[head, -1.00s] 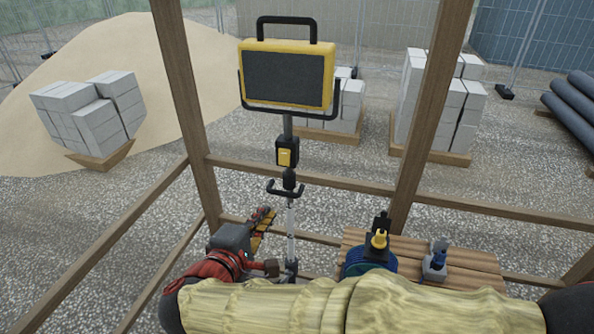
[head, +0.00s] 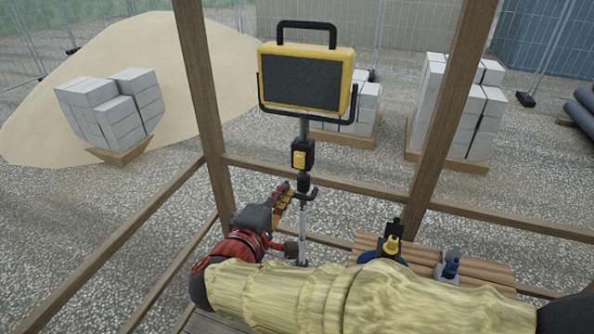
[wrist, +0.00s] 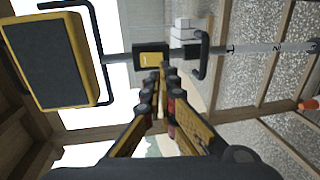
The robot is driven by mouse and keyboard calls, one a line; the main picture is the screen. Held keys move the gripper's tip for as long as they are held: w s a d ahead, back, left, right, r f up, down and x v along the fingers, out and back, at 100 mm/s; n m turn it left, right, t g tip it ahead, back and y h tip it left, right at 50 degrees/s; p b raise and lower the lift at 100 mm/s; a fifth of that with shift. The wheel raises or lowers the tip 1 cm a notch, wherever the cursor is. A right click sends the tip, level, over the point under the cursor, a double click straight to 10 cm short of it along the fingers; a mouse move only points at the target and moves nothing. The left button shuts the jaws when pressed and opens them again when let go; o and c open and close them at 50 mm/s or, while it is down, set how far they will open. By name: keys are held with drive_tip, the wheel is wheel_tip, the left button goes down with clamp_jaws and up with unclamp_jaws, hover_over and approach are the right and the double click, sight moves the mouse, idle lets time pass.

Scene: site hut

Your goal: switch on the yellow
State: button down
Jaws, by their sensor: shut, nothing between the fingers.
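A yellow work light (head: 305,80) with a dark panel stands on a pole in the head view, and its panel is dark. Below it on the pole is a black switch box with a yellow rocker (head: 300,159). The light (wrist: 52,60) and the yellow rocker (wrist: 151,58) also show sideways in the wrist view. My gripper (head: 286,188) is shut and empty, just below and left of the switch box in the head view. In the wrist view its fingertips (wrist: 160,72) point at the switch box and lie close to it; contact cannot be told.
A wooden bench (head: 488,266) at the right bears a blue item with a yellow plug (head: 391,245) and a small blue connector (head: 452,265). Wooden posts and rails (head: 450,120) frame the space. Block stacks (head: 112,112) and a sand heap (head: 200,85) are outside.

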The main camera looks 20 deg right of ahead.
sight(301, 167)
drive_tip(key=p+x, duration=0.2)
drive_tip(key=x, duration=0.8)
drive_tip(key=shift+w+p, duration=0.1)
drive_tip(key=shift+p, duration=0.2)
drive_tip(key=shift+d, duration=0.1)
drive_tip(key=shift+f, duration=0.1)
